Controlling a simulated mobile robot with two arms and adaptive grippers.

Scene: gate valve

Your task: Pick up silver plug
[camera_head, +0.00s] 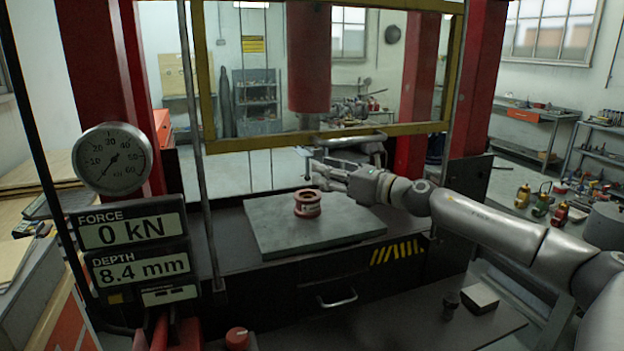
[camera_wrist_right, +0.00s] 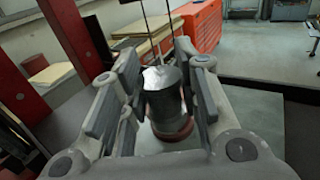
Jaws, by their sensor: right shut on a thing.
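The silver plug (camera_wrist_right: 163,92) is a shiny metal cylinder between the two fingers of my right gripper (camera_wrist_right: 160,95) in the right wrist view. The gripper is shut on it. In the head view my right gripper (camera_head: 318,168) reaches in from the right, above the grey press plate. I cannot clearly make out the plug there. A reddish-brown flanged ring (camera_head: 307,203) stands on the plate below the gripper. Part of a reddish ring (camera_wrist_right: 172,132) shows below the plug in the right wrist view. My left gripper is not in view.
The grey plate (camera_head: 270,235) lies on the press bed under a red ram (camera_head: 309,60). A yellow frame (camera_head: 330,133) crosses behind my gripper. A gauge (camera_head: 112,158) and displays stand at left. A small dark part (camera_head: 450,303) and a pale block (camera_head: 479,297) sit at the front right.

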